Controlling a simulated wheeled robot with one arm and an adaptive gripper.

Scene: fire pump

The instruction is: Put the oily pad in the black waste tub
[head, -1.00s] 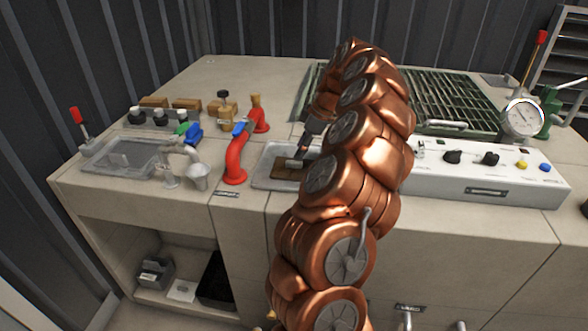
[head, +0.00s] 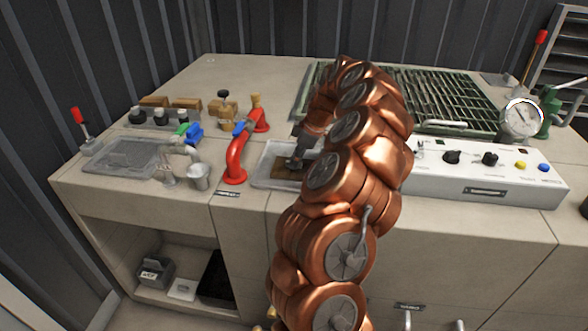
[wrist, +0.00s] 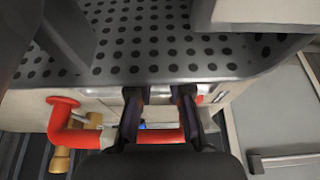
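A flat brown pad (head: 281,171), which I take to be the oily pad, lies in the shallow grey tray (head: 262,181) on the counter, right of the red pipe. My gripper (head: 294,163) is low over this tray at the pad, partly hidden by my copper arm; I cannot tell whether it touches the pad. In the wrist view my gripper's two dark fingers (wrist: 160,95) stand apart with no held thing visible between them. The black waste tub (head: 214,280) stands on the lower shelf at left; its inside is dark.
A red pipe (head: 236,160) with a blue lever rises just left of the tray. A white control box (head: 485,172) is at right. A grey battery-like box (head: 155,270) shares the tub's shelf.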

